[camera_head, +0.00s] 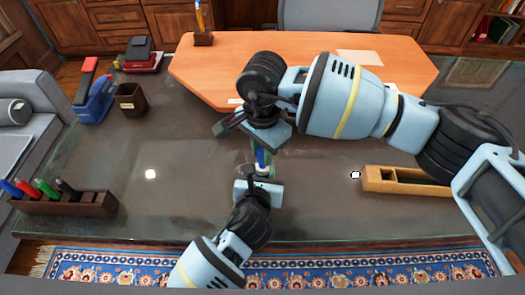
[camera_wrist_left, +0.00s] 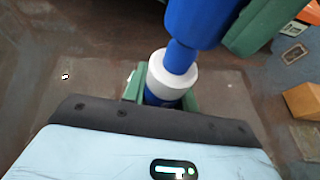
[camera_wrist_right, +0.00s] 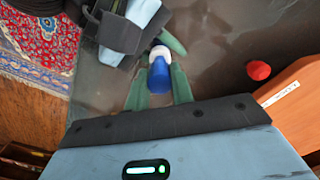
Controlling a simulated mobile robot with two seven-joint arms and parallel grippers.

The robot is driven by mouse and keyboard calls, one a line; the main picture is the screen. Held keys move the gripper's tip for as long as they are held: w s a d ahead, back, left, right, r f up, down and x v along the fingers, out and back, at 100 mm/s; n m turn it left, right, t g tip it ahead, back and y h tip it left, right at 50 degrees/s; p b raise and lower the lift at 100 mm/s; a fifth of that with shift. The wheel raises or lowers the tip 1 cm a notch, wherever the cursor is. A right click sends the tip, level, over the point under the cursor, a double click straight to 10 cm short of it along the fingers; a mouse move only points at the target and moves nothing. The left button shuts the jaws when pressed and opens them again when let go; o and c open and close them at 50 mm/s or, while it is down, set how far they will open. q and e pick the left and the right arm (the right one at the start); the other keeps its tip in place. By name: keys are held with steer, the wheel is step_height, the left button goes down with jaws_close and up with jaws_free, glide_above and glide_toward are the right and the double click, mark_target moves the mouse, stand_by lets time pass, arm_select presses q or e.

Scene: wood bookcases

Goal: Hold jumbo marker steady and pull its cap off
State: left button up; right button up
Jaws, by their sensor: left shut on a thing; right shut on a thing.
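The jumbo marker (camera_head: 262,158) is blue with a white collar and is held above the dark glass desk between both grippers. My left gripper (camera_head: 262,179) is shut around its lower part; in the left wrist view the white collar (camera_wrist_left: 170,77) sits at the green fingers. My right gripper (camera_wrist_right: 160,74) is shut on the wide blue part at the other end (camera_wrist_left: 195,18). A narrower blue section (camera_wrist_left: 180,57) joins that part to the collar. Which blue part is the cap, and whether it has slipped, I cannot tell. The grippers hide much of the marker.
A dark rack (camera_head: 65,204) with several markers is at the front left. A wooden tray (camera_head: 405,184) lies at the right. A brown cup (camera_head: 130,98) and blue-red item (camera_head: 92,98) stand left. An orange raised top (camera_head: 215,75) is behind. A red object (camera_wrist_right: 258,70) lies nearby.

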steer(key=shift+r, duration=0.1)
steer(key=shift+r, duration=0.5)
steer(key=shift+r, duration=0.1)
steer(key=shift+r, duration=0.5)
arm_select(q)
steer(key=o, duration=1)
steer(key=shift+o, duration=0.2)
